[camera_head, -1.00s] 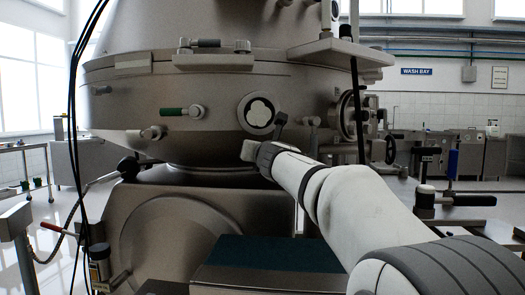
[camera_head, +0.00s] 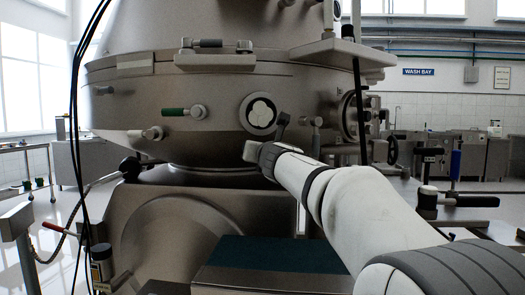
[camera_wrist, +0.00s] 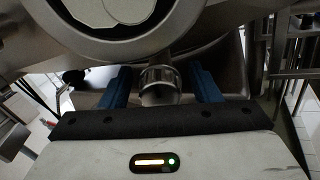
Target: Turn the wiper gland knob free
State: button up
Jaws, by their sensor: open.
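In the wrist view a short ribbed metal cylinder, which looks like the wiper gland knob (camera_wrist: 160,78), sits below a large round port. My gripper (camera_wrist: 158,72) is open, with one blue finger on each side of it. Small gaps show between the knob and both fingers, so they do not appear to press on it. In the head view my gripper (camera_head: 251,151) is at the separator's lower bowl (camera_head: 215,125), just below the round port (camera_head: 261,114).
A handwheel (camera_head: 391,150) is to the right. Black cables (camera_head: 74,130) hang at the left. A teal-topped block (camera_head: 270,255) lies below my arm.

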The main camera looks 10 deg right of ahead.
jog(key=s, duration=0.7)
jog(key=shift+s+d, duration=0.2)
jog(key=s+d+f+m+g+h+p, duration=0.1)
jog(key=s+d+m+g+h+p, duration=0.25)
jog(key=m+p, duration=0.6)
jog(key=s+d+m+g+h+p, duration=0.1)
jog(key=s+d+m+g+p, duration=0.25)
jog(key=s+m+p, duration=0.5)
jog(key=s+a+f+m+g+y+p, duration=0.1)
jog(key=s+a+f+m+g+p, duration=0.1)
jog(key=s+m+p, duration=0.5)
jog(key=s+a+f+m+g+y+p, duration=0.2)
jog(key=s+a+m+g+p, duration=0.2)
jog(key=s, duration=0.7)
jog(key=m+g+p, duration=0.2)
jog(key=m+p, duration=0.2)
jog(key=m, duration=0.1)
jog(key=shift+s+p, duration=0.3)
jog(key=shift+s, duration=0.1)
